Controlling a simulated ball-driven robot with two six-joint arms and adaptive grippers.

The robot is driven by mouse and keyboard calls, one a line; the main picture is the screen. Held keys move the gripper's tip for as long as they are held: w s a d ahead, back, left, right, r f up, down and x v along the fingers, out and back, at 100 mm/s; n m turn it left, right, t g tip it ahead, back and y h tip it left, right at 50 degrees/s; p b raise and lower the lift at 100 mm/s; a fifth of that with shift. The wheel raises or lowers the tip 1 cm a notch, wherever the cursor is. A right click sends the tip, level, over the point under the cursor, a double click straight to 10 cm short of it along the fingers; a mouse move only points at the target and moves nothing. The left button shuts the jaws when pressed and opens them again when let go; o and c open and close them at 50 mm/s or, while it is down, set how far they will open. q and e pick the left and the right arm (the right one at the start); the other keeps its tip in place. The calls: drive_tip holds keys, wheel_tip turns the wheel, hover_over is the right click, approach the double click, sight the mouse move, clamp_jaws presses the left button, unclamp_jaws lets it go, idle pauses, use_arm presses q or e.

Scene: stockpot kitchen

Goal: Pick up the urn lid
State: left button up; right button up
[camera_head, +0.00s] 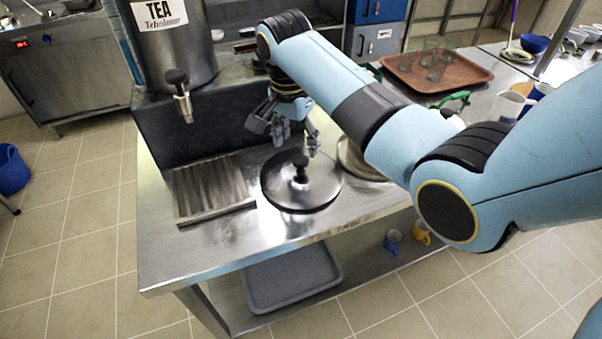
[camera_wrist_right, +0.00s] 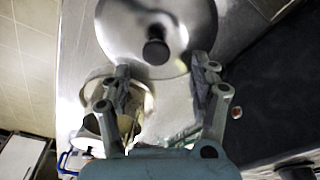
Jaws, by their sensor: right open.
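The urn lid (camera_head: 288,192) is a round steel disc with a dark rim and a black knob, lying flat on the steel counter. It also shows in the right wrist view (camera_wrist_right: 185,20), with its knob (camera_wrist_right: 155,50) near the middle. My right gripper (camera_head: 298,146) is open and empty, just above and behind the knob in the head view. In the right wrist view the fingers (camera_wrist_right: 163,75) are spread, with the knob ahead of the gap between them. I see no contact with the knob. My left gripper is not in view.
The tea urn (camera_head: 178,45) with its tap stands on a dark block at the back left. A slatted drip tray (camera_head: 212,188) lies left of the lid. A steel pot (camera_head: 352,158) is close on its right, partly behind my arm. A brown tray (camera_head: 437,70) holds glasses.

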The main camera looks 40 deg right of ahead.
sight(300, 159)
drive_tip(key=f, duration=0.6)
drive_tip(key=shift+s+d+p, duration=0.1)
drive_tip(key=shift+d+p, duration=0.2)
drive_tip(key=shift+d, duration=0.1)
drive_tip(key=shift+c, duration=0.3)
clamp_jaws()
